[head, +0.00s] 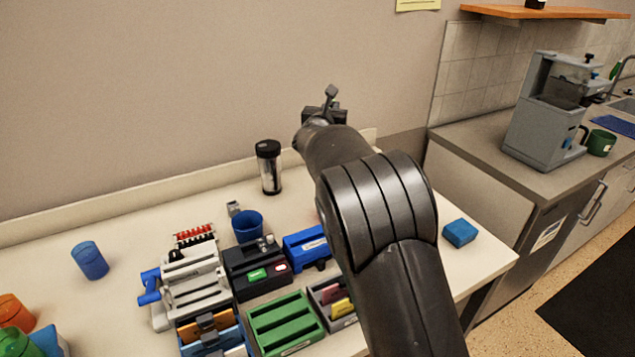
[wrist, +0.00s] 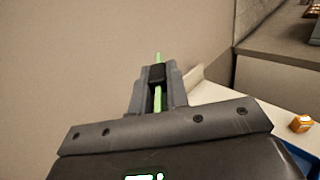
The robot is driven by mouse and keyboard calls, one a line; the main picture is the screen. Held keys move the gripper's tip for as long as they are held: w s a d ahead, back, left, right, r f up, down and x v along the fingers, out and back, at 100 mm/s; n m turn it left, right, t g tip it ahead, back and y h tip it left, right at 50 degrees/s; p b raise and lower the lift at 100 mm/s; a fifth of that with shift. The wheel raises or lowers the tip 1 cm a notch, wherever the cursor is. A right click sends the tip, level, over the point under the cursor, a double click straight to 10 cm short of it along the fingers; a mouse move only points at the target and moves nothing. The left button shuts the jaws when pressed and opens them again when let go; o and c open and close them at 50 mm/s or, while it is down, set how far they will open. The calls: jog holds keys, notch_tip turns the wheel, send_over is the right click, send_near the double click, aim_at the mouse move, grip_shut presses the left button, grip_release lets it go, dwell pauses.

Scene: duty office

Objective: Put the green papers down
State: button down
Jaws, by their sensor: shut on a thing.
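My gripper (wrist: 158,78) is shut on the green papers (wrist: 158,57), which show edge-on as a thin bright green strip between the fingers in the wrist view. In the head view my gripper (head: 325,110) is raised in front of the wall, beyond the back of the table. The papers cannot be made out there, hidden behind my arm. A green slotted tray (head: 285,322) stands at the front of the white table (head: 130,235). Beside it is a grey holder (head: 322,291) with yellow and reddish pieces in it.
A blue block (head: 459,233) lies at right. A coffee machine (head: 545,112) stands on the counter. The table's back left is clear.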

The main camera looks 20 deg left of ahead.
jog(key=w+d+h, duration=0.1)
jog(key=w+d, duration=0.3)
jog(key=d, duration=0.3)
notch_tip(320, 180, down, 10)
jog(key=shift+m, duration=0.4)
jog(key=shift+w+a+f, duration=0.2)
jog(key=shift+a+f, duration=2.85)
jog(key=shift+a, duration=0.05)
jog(key=shift+w+a+f, duration=0.15)
jog(key=shift+a+f, duration=2.85)
jog(key=shift+a, duration=0.1)
jog(key=c, duration=1.4)
grip_release()
jog(key=shift+f, duration=0.15)
